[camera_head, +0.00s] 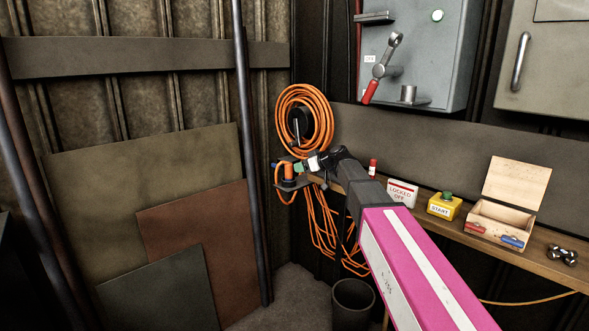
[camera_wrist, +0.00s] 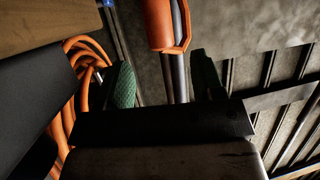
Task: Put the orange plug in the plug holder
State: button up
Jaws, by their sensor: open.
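The orange plug (camera_head: 289,171) stands upright at a small dark bracket (camera_head: 288,184), which looks like the plug holder, below the coiled cable. I cannot tell how deep the plug sits in it. My gripper (camera_head: 301,166) is just right of the plug, its fingers pointing left towards it. In the wrist view the gripper (camera_wrist: 164,76) is open, with a green-padded finger at left and a dark finger at right. The orange plug (camera_wrist: 158,22) shows at the top, beyond the fingertips, with no visible contact. The holder is not clear in that view.
An orange cable coil (camera_head: 304,112) hangs on the wall, with loose loops (camera_head: 320,222) below. A bin (camera_head: 352,305) stands below.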

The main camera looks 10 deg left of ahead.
jog(key=shift+v, duration=1.8)
jog(key=shift+o, duration=0.3)
